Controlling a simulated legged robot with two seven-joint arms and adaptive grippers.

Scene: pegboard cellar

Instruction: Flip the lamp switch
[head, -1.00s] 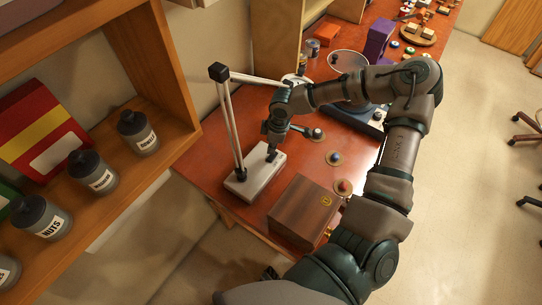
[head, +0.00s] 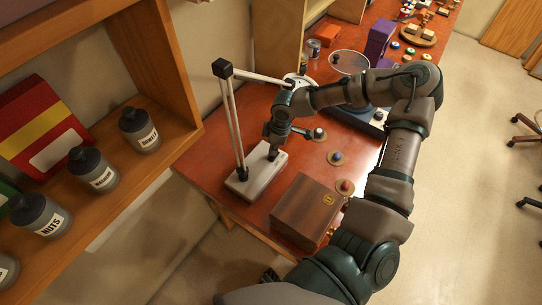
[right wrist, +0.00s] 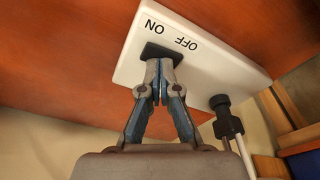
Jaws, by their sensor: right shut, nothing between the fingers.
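The lamp has a white rectangular base (head: 243,184), a jointed arm (head: 229,110) with a black elbow, and a head (head: 297,79) partly behind my right arm. In the right wrist view, the base (right wrist: 230,72) bears the words ON and OFF. The black switch (right wrist: 163,52) sits beside these words. My right gripper (right wrist: 160,86) is shut and empty, its tips at the switch, touching it or very close. In the head view the right gripper (head: 273,151) points down onto the base and hides most of the switch. My left gripper is not in view.
A brown wooden box (head: 306,210) stands near the lamp base on the red-brown table (head: 205,150). Small round buttons (head: 337,158) lie to the right of the base. A shelf (head: 150,180) with labelled jars (head: 139,130) stands at the left.

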